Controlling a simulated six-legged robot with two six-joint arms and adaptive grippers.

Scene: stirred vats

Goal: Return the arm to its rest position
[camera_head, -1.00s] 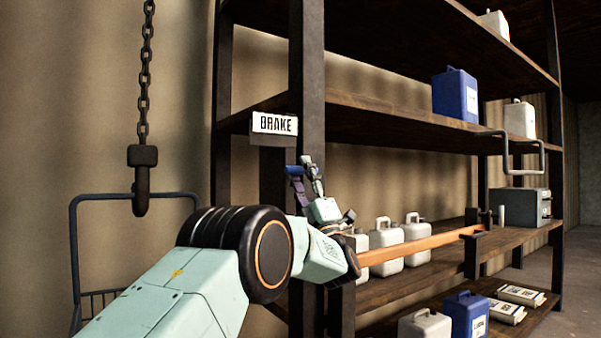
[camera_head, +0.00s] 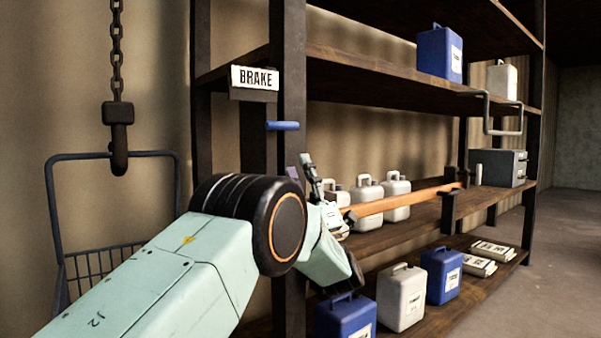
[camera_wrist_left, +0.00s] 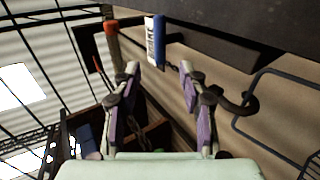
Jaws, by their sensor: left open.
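My left arm reaches in from the lower left in the head view, bent at its black joint. My left gripper (camera_head: 303,170) is open and empty, below and apart from the blue brake handle (camera_head: 283,126). The handle sticks out from the shelf post under the white BRAKE sign (camera_head: 255,78). In the left wrist view, the open gripper (camera_wrist_left: 160,75) has purple-padded fingers with nothing between them, and the blue handle (camera_wrist_left: 155,40) shows beyond the fingertips. My right gripper is not in view.
An orange bar (camera_head: 400,203) runs along the middle shelf behind the gripper, by several white jugs (camera_head: 367,193). Lower shelf holds blue and white canisters (camera_head: 401,297). Floor at right is clear.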

